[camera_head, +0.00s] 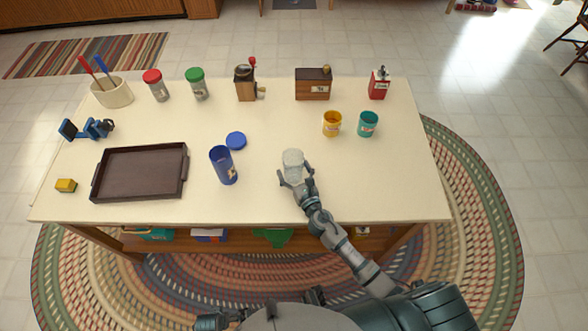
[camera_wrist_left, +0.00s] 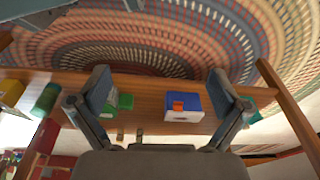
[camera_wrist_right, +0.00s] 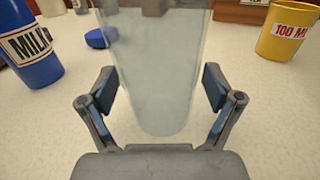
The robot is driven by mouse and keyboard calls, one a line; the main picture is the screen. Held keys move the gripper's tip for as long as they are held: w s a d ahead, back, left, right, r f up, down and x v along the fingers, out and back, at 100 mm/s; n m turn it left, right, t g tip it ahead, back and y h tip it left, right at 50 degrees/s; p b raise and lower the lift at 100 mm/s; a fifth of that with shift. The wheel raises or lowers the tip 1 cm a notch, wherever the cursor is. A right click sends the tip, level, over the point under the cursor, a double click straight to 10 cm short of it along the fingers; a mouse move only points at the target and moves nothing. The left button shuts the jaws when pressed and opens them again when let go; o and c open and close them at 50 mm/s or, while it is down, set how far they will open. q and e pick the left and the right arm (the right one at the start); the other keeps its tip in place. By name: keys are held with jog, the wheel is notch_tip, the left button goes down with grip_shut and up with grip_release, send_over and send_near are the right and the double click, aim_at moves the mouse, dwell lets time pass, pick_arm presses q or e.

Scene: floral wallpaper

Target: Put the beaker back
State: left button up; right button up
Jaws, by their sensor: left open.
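The beaker (camera_head: 293,157) is a clear, pale glass vessel at the front middle of the table (camera_head: 390,190). My right gripper (camera_head: 297,180) has its fingers on either side of it. My left gripper (camera_wrist_left: 160,90) is open and empty, facing the table's lower shelf and the rug.
A blue milk container (camera_head: 223,167) and its blue lid (camera_head: 236,141) are left of the beaker. A yellow cup (camera_head: 332,124) and a teal cup (camera_head: 367,124) stand behind right. A dark tray (camera_head: 140,172) lies left. Jars, a grinder (camera_head: 246,84) and boxes line the back.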

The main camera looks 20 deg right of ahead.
aim_at(296, 177)
pick_arm(q)
jog(key=shift+a, duration=0.15)
pick_arm(e)
jog(key=shift+a+r, duration=0.1)
jog(key=shift+a, duration=0.1)
jog(key=shift+s, duration=0.15)
jog(key=s, duration=0.4)
jog(key=s+d, duration=0.1)
jog(key=s, duration=0.6)
jog(key=shift+d+b, duration=0.35)
pick_arm(q)
jog(key=shift+w+r, duration=0.2)
jog(key=shift+r, duration=0.3)
jog(key=shift+w+r, duration=0.15)
jog(key=shift+r, duration=0.3)
pick_arm(e)
jog(key=shift+s+a, duration=0.15)
jog(key=shift+s, duration=0.15)
